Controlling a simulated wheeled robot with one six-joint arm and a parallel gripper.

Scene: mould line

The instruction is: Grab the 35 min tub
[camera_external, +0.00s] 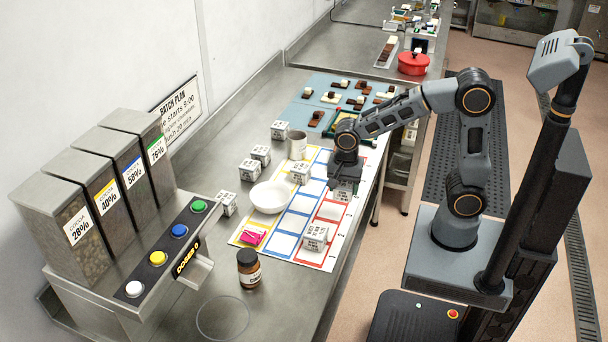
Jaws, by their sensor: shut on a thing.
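My gripper (345,182) points down over the right side of the coloured grid sheet (284,243). It is shut on a white tub (342,195) with black print, mostly hidden by the jaws. I cannot tell whether this tub touches the sheet or hangs just above it. Similar white tubs stand at the sheet's front right (314,237), near its middle (300,173), and on the steel counter to the left (227,204), (250,170), (261,155), (280,130). Their print is too small to read, so I cannot tell which is the 35 min tub.
A white bowl (269,197) and a metal cup (297,145) stand left of my gripper. A pink item (253,236) lies on the sheet. A brown jar (249,269) stands in front. Cocoa dispensers (95,205) line the left. Chocolates lie on blue mats (310,85) behind.

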